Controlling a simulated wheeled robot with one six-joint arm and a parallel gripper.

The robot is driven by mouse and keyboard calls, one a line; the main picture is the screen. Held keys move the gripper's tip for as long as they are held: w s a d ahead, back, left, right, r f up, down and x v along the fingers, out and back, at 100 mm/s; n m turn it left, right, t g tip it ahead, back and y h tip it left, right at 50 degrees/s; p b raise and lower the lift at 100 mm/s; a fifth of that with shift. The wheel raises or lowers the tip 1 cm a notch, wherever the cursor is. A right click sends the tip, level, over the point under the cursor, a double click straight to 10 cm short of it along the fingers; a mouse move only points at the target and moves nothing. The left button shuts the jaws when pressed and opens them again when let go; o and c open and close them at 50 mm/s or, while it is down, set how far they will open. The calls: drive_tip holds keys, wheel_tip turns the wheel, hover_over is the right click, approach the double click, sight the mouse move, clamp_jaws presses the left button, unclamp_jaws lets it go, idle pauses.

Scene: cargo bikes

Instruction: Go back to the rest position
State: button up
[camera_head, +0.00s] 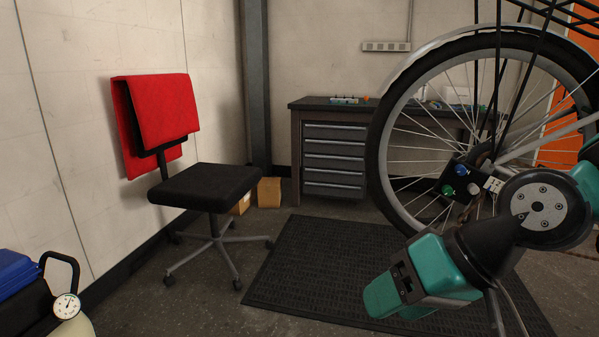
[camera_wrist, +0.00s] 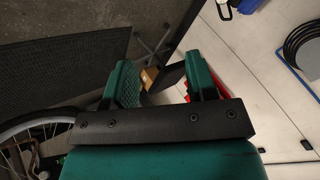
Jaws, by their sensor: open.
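My gripper (camera_head: 402,289) hangs at the lower right in the head view, its teal end pointing down and left over the dark floor mat. In the wrist view my gripper (camera_wrist: 164,78) shows two green fingers spread apart with nothing between them. The gap looks onto the floor, a small cardboard box and a bit of red. The large spoked bicycle wheel (camera_head: 376,160) stands right behind my arm, which hides its lower right part. I cannot tell the exact clearance between them.
A black chair (camera_head: 206,187) with a red cloth (camera_head: 165,110) stands at left. A grey drawer workbench (camera_head: 334,160) is behind the wheel. The ribbed mat (camera_head: 300,275) is clear at left. A gauge (camera_head: 67,306) and blue box (camera_head: 15,273) are at lower left.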

drive_tip(key=s+d+n+g+h, duration=0.3)
drive_tip(key=s+n, duration=0.1)
drive_tip(key=s, duration=0.4)
wheel_tip(320, 180, up, 25)
drive_tip(key=p, duration=2.4)
drive_tip(key=shift+s+d+f, duration=0.15)
drive_tip(key=shift+f, duration=0.05)
drive_tip(key=shift+c, duration=0.3)
